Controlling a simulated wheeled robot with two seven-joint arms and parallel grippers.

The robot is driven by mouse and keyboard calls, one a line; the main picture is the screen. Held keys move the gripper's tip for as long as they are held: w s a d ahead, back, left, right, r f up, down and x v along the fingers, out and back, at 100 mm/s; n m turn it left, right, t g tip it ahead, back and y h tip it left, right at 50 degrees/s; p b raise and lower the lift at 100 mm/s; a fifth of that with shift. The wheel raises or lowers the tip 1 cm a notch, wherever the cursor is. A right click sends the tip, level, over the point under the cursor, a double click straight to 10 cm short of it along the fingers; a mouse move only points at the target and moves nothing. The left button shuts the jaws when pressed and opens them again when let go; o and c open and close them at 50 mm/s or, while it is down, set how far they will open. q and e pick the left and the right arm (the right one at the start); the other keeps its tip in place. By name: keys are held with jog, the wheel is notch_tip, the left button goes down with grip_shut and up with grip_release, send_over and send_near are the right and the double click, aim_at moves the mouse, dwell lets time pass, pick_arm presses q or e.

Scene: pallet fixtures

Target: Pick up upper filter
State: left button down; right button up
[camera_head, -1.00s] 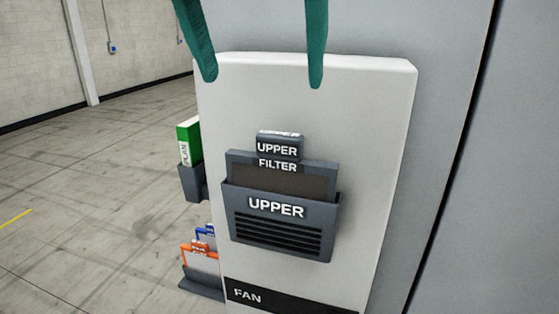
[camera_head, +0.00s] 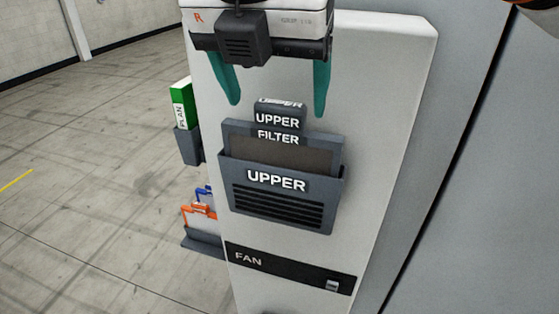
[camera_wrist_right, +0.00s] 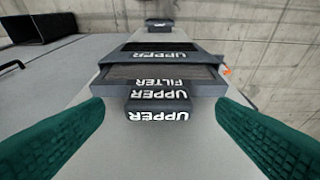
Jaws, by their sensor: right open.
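The upper filter (camera_head: 280,140) is a dark framed panel with a tab handle (camera_head: 278,119) marked UPPER. It sits in a grey slotted holder (camera_head: 275,212), also labelled UPPER, on the white panel. My right gripper (camera_head: 278,103) is open and empty, its teal fingers pointing down just above the handle, one on each side. In the right wrist view the filter (camera_wrist_right: 160,77) and its handle (camera_wrist_right: 158,103) show upside down, between and beyond the two open fingers (camera_wrist_right: 160,125). My left gripper is not in view.
The white panel (camera_head: 385,120) has a black FAN strip (camera_head: 290,268) with a small switch below the holder. A green PLAN binder (camera_head: 181,106) stands in a side pocket at left. Orange and blue clipboards (camera_head: 200,218) sit lower in another holder. Open floor lies left.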

aim_at(279, 106)
jog(key=shift+p+x, duration=0.4)
jog(key=shift+x, duration=1.15)
jog(key=shift+r, duration=0.1)
jog(key=c, duration=1.3)
jog(key=shift+c, duration=0.2)
jog(key=shift+r, duration=0.15)
